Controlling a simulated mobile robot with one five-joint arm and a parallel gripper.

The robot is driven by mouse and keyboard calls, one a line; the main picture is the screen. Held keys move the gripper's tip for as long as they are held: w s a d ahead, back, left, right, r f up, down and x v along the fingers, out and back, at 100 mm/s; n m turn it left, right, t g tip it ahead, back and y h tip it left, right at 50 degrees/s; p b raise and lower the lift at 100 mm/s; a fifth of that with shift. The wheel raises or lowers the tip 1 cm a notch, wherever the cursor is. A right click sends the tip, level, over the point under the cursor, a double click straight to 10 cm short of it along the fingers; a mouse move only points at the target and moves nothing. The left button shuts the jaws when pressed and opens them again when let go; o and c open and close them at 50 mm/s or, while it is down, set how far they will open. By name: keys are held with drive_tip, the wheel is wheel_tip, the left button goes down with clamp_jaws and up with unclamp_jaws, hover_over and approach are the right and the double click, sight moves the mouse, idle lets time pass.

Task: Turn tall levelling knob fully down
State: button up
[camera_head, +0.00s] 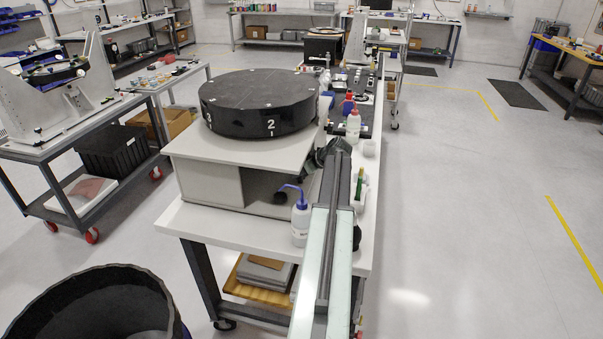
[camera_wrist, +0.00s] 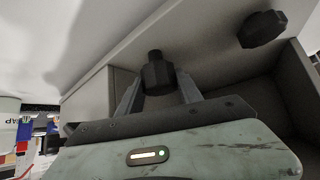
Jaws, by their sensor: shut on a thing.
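A black faceted knob (camera_wrist: 156,73) with a narrower round end sits between the two fingers of my gripper (camera_wrist: 158,88) in the wrist view. The fingers touch its sides and are shut on it. It looks like the tall levelling knob. A second, wider black knob (camera_wrist: 262,28) stands apart to the upper right, clear of the fingers. In the head view, a dark round knob (camera_head: 280,197) shows in the open recess of the grey fixture (camera_head: 210,182). My arm hides the held knob and most of my gripper there.
A large black disc (camera_head: 258,103) marked with numbers rests on the fixture. A wash bottle (camera_head: 300,222) with a blue spout stands close beside my arm on the white bench (camera_head: 215,222). More bottles (camera_head: 353,122) stand farther back. The floor to the right is clear.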

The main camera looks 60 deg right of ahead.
drive_tip(key=o, duration=1.4)
drive_tip(key=shift+c, duration=0.2)
drive_tip(key=p+v, duration=0.5)
drive_tip(key=v, duration=0.2)
drive_tip(key=shift+s+r, duration=0.25)
drive_tip(key=shift+s, duration=0.05)
